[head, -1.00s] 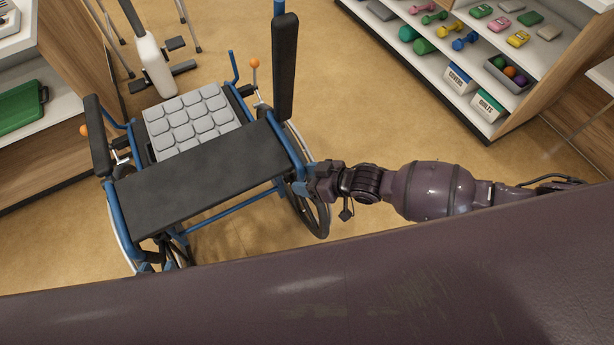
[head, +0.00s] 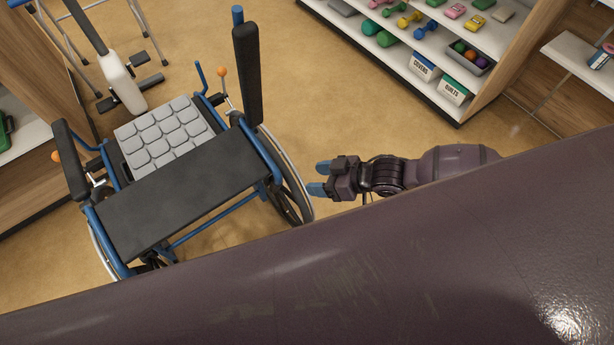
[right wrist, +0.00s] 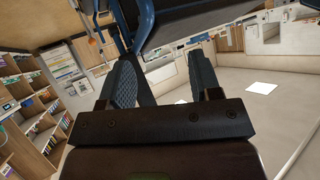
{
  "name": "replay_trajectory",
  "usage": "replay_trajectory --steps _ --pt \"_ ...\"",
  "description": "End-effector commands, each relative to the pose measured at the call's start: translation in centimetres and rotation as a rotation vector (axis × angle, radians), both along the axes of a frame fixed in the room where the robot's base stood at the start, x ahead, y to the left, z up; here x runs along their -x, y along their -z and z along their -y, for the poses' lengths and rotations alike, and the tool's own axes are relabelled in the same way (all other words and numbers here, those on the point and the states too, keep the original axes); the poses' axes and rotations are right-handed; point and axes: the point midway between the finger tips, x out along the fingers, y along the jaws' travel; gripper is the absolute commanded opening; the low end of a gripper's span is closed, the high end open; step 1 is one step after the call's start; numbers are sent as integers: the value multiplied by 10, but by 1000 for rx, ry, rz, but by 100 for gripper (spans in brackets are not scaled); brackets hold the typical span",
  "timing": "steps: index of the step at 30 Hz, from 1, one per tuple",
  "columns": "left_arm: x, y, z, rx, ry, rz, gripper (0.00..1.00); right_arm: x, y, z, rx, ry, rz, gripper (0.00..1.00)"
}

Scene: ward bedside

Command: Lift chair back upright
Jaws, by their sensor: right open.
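A blue-framed wheelchair (head: 272,165) stands left of centre in the head view. Its broad black back panel (head: 180,195) lies low and nearly flat at the near side of the grey padded seat cushion (head: 165,135). My right gripper (head: 319,177) is open and empty, just right of the near right wheel, its blue fingers pointing left towards the chair with a small gap in the picture. In the right wrist view its two fingers (right wrist: 165,85) are spread, with dark and blue chair parts beyond them at the top. My left gripper is not in view.
A shelf unit (head: 480,100) with dumbbells and bins stands at the upper right. A walking frame (head: 135,30) and a white-and-black piece of equipment (head: 123,85) stand behind the chair. Wooden shelving is at the left. Floor (head: 340,110) between chair and right shelf is clear.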

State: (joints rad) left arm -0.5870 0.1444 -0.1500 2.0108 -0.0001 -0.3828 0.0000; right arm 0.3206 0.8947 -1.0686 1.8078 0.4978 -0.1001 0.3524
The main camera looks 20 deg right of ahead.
Motion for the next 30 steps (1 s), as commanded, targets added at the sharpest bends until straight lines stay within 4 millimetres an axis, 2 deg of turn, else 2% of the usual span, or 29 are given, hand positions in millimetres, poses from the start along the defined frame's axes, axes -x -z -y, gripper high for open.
replay_trajectory --steps 21,26,28,30 --pt "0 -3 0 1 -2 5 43 3 -3 4 2 -2 3 58" --pt "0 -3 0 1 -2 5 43 3 0 6 80 -47 62 58" --pt "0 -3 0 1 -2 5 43 -11 -14 5 131 -67 151 58" --pt "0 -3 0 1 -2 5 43 -24 -29 -5 148 -69 223 58"
